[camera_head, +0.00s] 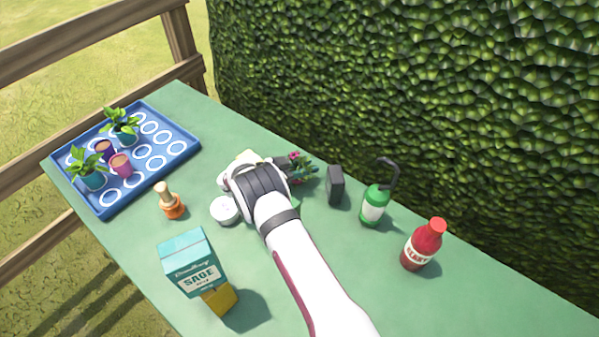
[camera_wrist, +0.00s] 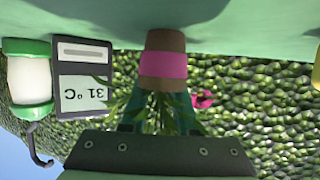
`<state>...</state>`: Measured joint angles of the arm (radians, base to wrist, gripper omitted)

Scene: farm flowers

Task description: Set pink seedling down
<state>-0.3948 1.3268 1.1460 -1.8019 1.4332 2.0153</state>
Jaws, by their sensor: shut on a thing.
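The pink seedling is a leafy green plant with a pink flower in a pot with a pink band (camera_wrist: 163,66). In the head view its leaves and flower (camera_head: 303,161) show just beyond my wrist, and its pot is hidden. My gripper (camera_wrist: 160,112) is shut on the seedling, its fingers around the leafy part above the band. The wrist view is upside down. The pot's base is at or close to the green table (camera_wrist: 240,25); I cannot tell whether it touches.
A dark temperature display (camera_head: 335,185) reading 31 °C stands right of the seedling, then a green sprayer (camera_head: 375,205) and red bottle (camera_head: 423,245). A blue tray (camera_head: 180,150) with several pots is at left. A sage carton (camera_head: 195,265) and orange-based tool (camera_head: 170,203) stand nearer. A hedge borders the back.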

